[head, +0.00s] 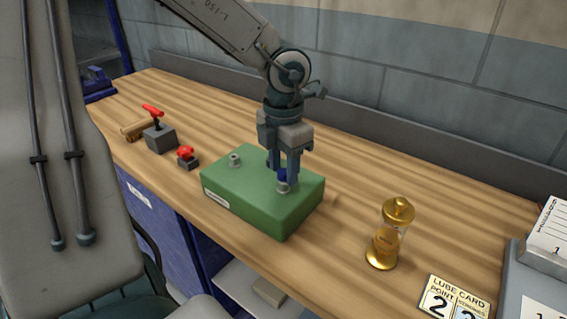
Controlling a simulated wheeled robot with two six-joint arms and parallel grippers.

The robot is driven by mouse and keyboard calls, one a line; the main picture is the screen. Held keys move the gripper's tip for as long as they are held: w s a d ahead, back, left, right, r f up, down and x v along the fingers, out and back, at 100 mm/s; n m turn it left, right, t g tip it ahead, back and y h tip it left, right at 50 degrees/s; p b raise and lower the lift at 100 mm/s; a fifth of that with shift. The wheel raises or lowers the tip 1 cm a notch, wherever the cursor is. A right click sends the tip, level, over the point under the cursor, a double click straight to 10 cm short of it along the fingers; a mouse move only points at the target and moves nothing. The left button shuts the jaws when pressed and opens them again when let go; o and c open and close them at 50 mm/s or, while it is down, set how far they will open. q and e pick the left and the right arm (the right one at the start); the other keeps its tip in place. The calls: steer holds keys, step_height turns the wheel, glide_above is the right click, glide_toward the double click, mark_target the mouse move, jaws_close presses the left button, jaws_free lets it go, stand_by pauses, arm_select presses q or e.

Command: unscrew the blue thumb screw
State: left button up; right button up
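The green box (252,202) sits on the wooden bench. The blue thumb screw (283,175) stands on a small grey boss on the right part of its top. My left gripper (284,172) points straight down over it, with a finger on each side of the screw. The blue head fills the gap, and the gripper looks shut on it. The fingers hide much of the screw, so its thread is not visible. A second grey fitting (235,160) stands on the box's left part, with nothing on it. My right gripper is not in view.
A red-handled lever on a grey block (160,138), a red knob (187,157) and a wooden roll (137,128) are to the left. Bare bench (350,180) separates box and timer.

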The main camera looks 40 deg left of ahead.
arm_select(q)
steer(key=m, duration=0.4)
steer(key=shift+p, duration=0.3)
steer(key=m, duration=0.2)
steer(key=shift+r+m+p, duration=0.1)
steer(key=shift+m+p, duration=0.3)
steer(key=m+p, duration=0.1)
steer(key=m, duration=0.3)
steer(key=shift+m, duration=0.4)
jaws_close()
steer(key=f+n+b, duration=0.1)
steer(key=b, duration=0.2)
steer(key=shift+n, duration=0.4)
steer(key=shift+s+r+n, duration=0.1)
steer(key=shift+r+n, duration=0.3)
steer(key=shift+n, duration=1)
